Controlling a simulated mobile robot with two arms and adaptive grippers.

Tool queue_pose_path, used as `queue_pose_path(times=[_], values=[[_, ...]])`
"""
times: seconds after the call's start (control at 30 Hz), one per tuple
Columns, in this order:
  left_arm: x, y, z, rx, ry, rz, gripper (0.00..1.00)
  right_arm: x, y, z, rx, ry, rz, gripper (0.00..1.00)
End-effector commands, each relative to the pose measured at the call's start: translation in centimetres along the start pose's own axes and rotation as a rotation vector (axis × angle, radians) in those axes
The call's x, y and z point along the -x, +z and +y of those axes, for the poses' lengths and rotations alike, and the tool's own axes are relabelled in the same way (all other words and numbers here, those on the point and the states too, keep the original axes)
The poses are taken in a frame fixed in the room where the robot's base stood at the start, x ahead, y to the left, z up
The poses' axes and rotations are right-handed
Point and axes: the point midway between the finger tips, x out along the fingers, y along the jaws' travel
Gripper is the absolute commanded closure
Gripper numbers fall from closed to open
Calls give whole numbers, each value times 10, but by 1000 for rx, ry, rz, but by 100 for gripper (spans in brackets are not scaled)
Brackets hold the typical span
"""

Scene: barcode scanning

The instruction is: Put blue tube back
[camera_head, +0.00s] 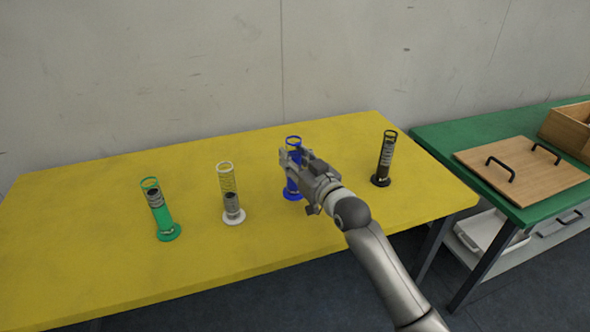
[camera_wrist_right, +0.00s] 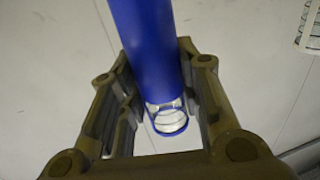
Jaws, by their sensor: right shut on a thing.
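The blue tube (camera_head: 292,184) stands upright over the yellow table, between the white tube and the black tube. I cannot tell whether its round base rests on the table or hangs just above it. My right gripper (camera_head: 301,160) is shut on the tube's upper part and hides some of it. In the right wrist view the blue tube (camera_wrist_right: 147,45) runs between the two fingers (camera_wrist_right: 158,95), with its clear-looking ringed end near the palm. My left gripper is not in view.
On the yellow table (camera_head: 90,235) stand a green tube (camera_head: 163,217), a white tube (camera_head: 231,201) and a black tube (camera_head: 384,162). A green table (camera_head: 440,145) at the right bears a wooden board with handles (camera_head: 520,172) and a wooden box (camera_head: 570,130). The yellow table's left part is clear.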

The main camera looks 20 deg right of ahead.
Motion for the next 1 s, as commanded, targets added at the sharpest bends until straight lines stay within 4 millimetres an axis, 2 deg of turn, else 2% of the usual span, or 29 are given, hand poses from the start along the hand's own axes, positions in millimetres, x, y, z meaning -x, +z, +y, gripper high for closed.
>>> queue_pose_path(times=[0.27,0.67,0.7,0.87,1.0], values=[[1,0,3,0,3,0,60,-3,32,4,0,1,1,100],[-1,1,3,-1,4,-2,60,-3,38,4,1,1,2,100],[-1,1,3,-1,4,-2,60,-3,40,3,0,0,-1,67],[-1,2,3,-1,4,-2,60,-3,39,3,0,0,-1,47],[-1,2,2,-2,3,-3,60,-3,39,3,0,0,-1,47]])
